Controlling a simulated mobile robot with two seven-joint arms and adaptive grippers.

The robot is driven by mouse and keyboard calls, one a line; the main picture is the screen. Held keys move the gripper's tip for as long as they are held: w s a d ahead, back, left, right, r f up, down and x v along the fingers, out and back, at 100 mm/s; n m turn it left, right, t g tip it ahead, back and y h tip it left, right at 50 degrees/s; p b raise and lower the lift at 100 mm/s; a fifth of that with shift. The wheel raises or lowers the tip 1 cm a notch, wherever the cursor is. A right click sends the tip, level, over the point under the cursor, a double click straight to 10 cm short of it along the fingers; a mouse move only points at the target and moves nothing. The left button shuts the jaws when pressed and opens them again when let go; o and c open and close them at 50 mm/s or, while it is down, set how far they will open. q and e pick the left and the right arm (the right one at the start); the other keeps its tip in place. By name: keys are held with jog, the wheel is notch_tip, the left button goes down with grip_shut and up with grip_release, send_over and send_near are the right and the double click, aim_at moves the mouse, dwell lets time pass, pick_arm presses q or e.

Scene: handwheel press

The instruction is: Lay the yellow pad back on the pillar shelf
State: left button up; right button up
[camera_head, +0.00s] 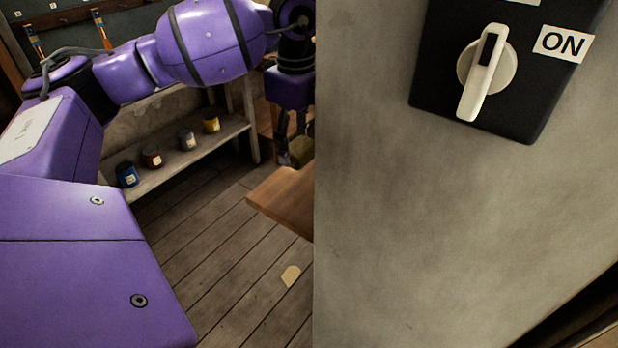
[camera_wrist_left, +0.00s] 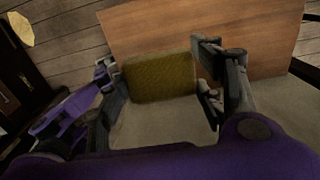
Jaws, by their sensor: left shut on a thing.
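The yellow pad (camera_wrist_left: 160,78) is a dull yellow rough block between the two fingers of my left gripper (camera_wrist_left: 168,84) in the left wrist view. The gripper is shut on it. Behind the pad is a brown wooden board (camera_wrist_left: 265,40), likely the shelf, and a grey surface lies below the pad. In the head view my left gripper (camera_head: 290,150) holds the pad (camera_head: 301,151) at the grey pillar's left edge, above the wooden shelf (camera_head: 285,203). The pillar (camera_head: 400,230) hides part of the shelf. I cannot tell whether pad and shelf touch. My right gripper is not in view.
A black switch box with a white knob (camera_head: 486,72) and an ON label is on the pillar. A low rack (camera_head: 185,160) with several cans stands at the back left. A pale flat piece (camera_head: 291,276) lies on the plank floor, which is otherwise clear there.

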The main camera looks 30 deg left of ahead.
aim_at(295, 148)
pick_arm(q)
jog(key=f, duration=0.1)
jog(key=s+f, duration=0.1)
jog(key=f, duration=0.3)
jog(key=shift+s, duration=0.3)
jog(key=shift+w+f, duration=0.15)
jog(key=shift+f, duration=0.1)
notch_tip(295, 148, down, 3)
jog(key=shift+f, duration=0.25)
jog(key=o, duration=1)
jog(key=shift+c, duration=0.2)
jog(key=shift+o, duration=0.4)
notch_tip(295, 148, up, 11)
jog(key=shift+f, duration=0.2)
jog(key=shift+r, duration=0.7)
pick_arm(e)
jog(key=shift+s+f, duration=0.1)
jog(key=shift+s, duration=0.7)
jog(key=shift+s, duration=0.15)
